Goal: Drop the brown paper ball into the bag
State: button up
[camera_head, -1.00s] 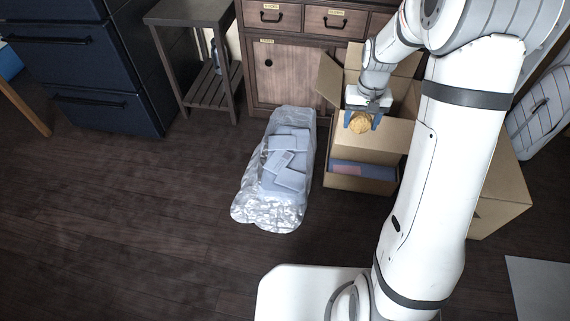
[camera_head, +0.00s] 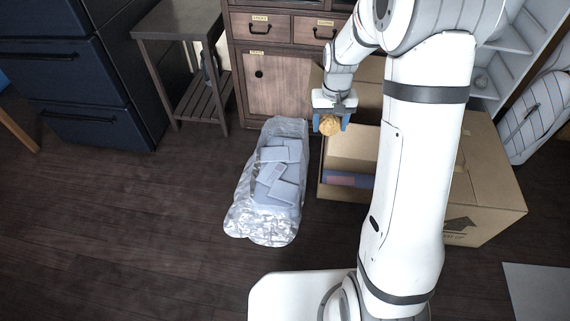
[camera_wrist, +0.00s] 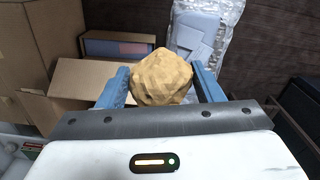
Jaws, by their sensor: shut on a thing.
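My gripper (camera_head: 329,124) is shut on the brown paper ball (camera_head: 328,125), a crumpled tan ball held between two blue fingers. The ball also shows in the wrist view (camera_wrist: 161,78), with a blue finger on each side. The gripper is in the air near the left side of the open cardboard box, to the right of the bag in the head view. The bag (camera_head: 262,226) is clear, shiny plastic and lies on the floor with several pale blue-grey flat packets in it. It also shows beyond the ball in the wrist view (camera_wrist: 224,12).
A large open cardboard box (camera_head: 490,190) stands right of the bag, with a blue and pink item (camera_head: 345,180) inside. A wooden cabinet (camera_head: 280,85), a side table (camera_head: 175,30) and a dark drawer unit (camera_head: 70,70) stand behind. Floor left of the bag is clear.

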aim_at(291, 167)
jog(key=u, duration=0.05)
jog(key=i, duration=0.85)
